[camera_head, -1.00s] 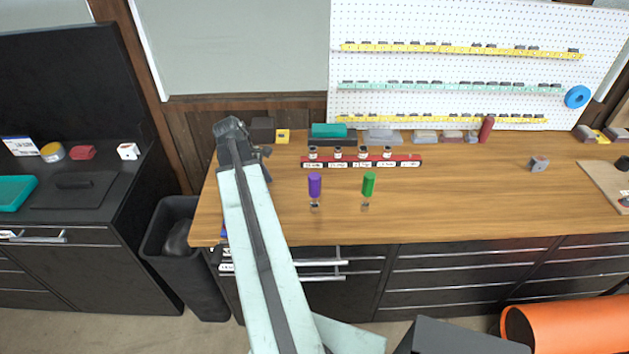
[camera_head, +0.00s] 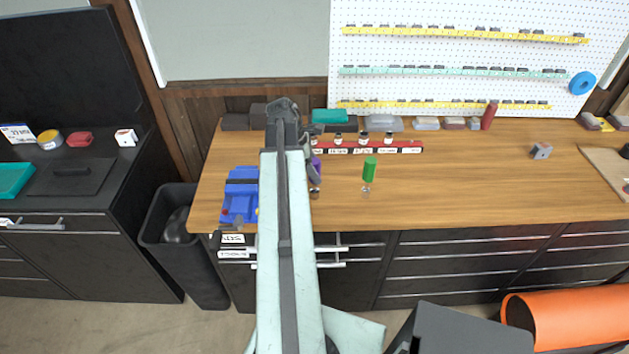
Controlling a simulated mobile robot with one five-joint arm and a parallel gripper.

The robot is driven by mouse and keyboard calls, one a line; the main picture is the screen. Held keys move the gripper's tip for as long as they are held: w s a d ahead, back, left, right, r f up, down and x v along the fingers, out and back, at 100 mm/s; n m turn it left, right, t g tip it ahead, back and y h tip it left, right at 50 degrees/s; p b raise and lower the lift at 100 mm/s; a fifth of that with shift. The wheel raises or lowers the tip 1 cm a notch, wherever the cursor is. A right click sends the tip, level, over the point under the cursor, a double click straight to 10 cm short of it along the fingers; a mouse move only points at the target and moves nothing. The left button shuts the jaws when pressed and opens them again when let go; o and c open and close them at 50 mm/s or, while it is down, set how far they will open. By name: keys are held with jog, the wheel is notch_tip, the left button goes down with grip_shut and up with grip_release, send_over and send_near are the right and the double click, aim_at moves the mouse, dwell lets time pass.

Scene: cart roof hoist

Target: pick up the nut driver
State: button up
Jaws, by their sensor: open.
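Two upright drivers stand on the wooden worktop (camera_head: 470,185). One has a green handle (camera_head: 369,170); the other has a purple handle (camera_head: 316,172) and is partly covered by my arm. Both have their handles up, with small metallic parts below. I cannot tell from their looks which is the nut driver. My arm rises through the middle of the picture and its top end stands over the left part of the worktop. My gripper is hidden behind the arm, so its jaws do not show.
A red rack (camera_head: 400,147) with several small jars stands behind the drivers. Blocks line the back below a pegboard (camera_head: 480,55). The worktop right of the green driver is mostly clear. A black bin (camera_head: 165,235) stands left.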

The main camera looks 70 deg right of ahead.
jog(key=b+x, duration=0.2)
jog(key=x, duration=0.1)
jog(key=shift+a+f, duration=0.1)
jog(key=shift+f, duration=0.1)
jog(key=shift+r, duration=0.15)
jog(key=shift+s, duration=0.1)
grip_shut()
dwell(0.9)
